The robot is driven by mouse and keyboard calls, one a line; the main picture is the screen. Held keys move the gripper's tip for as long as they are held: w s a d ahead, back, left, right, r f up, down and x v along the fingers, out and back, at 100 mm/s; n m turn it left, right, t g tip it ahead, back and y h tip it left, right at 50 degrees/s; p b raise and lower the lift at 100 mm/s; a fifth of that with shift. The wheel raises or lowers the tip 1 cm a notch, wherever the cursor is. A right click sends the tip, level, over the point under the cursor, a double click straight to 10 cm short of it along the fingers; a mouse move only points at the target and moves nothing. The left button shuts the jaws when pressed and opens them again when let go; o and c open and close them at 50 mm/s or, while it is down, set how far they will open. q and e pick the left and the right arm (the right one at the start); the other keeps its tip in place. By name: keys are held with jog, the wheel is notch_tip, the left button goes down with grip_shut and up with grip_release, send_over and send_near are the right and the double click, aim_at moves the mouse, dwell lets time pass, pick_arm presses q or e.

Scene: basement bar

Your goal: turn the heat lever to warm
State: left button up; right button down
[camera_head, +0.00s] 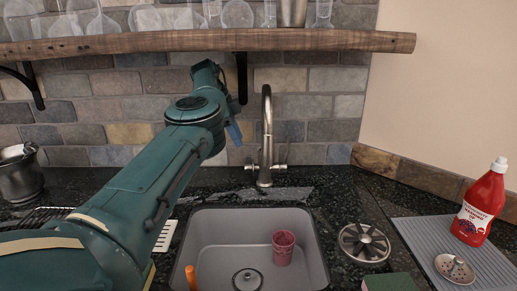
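The metal faucet (266,130) stands upright behind the sink, with its spout curving over. A lever (285,157) sticks up at the right of its base, and a short stub (250,167) shows at the left. I cannot tell which of these is the heat lever. My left arm comes in from the lower left and bends at the wall. My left gripper (233,132) hangs left of the faucet, apart from it in the picture. Its fingers are mostly hidden behind the arm, so their opening is unclear. My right gripper is not in view.
The grey sink (199,240) holds a pink cup (283,248) and an orange handle (191,278). A round metal piece (364,244) and a red bottle (481,204) are at the right. A wooden shelf (200,41) with glasses hangs above. A metal pot (20,178) stands left.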

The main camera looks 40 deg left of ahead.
aim_at(246, 156)
pick_arm(q)
jog(key=shift+p+x, duration=0.3)
jog(key=shift+x, duration=3.2)
jog(key=shift+s+f, duration=0.1)
jog(key=shift+s, duration=0.05)
grip_shut()
